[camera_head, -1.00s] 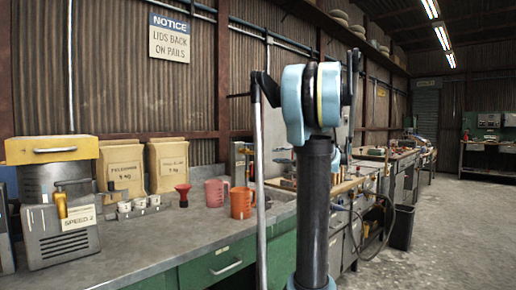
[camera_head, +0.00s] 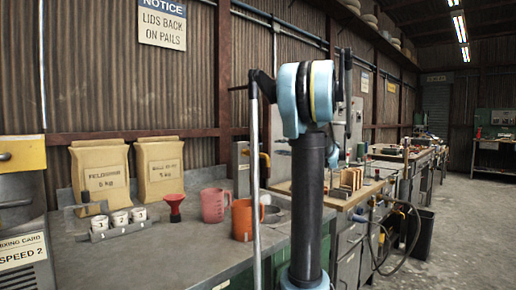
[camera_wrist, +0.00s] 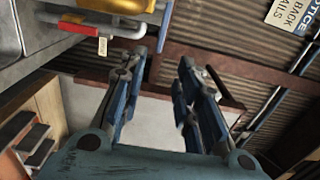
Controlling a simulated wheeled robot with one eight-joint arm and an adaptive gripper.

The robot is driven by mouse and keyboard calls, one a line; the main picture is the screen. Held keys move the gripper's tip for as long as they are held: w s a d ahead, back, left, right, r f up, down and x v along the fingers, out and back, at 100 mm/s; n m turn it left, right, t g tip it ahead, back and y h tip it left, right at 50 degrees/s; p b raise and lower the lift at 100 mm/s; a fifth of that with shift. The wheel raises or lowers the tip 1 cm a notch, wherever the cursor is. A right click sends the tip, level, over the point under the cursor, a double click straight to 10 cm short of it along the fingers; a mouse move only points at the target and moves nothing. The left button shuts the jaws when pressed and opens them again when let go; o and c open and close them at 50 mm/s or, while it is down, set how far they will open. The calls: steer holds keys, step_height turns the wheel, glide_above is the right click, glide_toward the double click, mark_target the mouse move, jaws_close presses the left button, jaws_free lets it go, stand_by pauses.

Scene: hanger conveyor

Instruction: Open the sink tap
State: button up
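My gripper (camera_wrist: 160,90) shows in the wrist view with its two blue-and-grey fingers spread apart and nothing between them. In the head view my arm's dark column and blue joint stand in front of the bench, and I cannot see the gripper there. I cannot clearly make out the sink tap.
The bench (camera_head: 150,255) holds two paper bags (camera_head: 160,170), a red funnel (camera_head: 174,207), a pink jug (camera_head: 214,204) and an orange jug (camera_head: 243,219). A hose (camera_head: 400,240) hangs beside a dark bin (camera_head: 421,230) at the right. The floor at right is clear.

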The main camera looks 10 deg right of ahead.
steer(key=x, duration=1.6)
steer(key=shift+w+f, duration=0.1)
steer(key=shift+w, duration=0.05)
steer(key=shift+d, duration=0.1)
jaws_close()
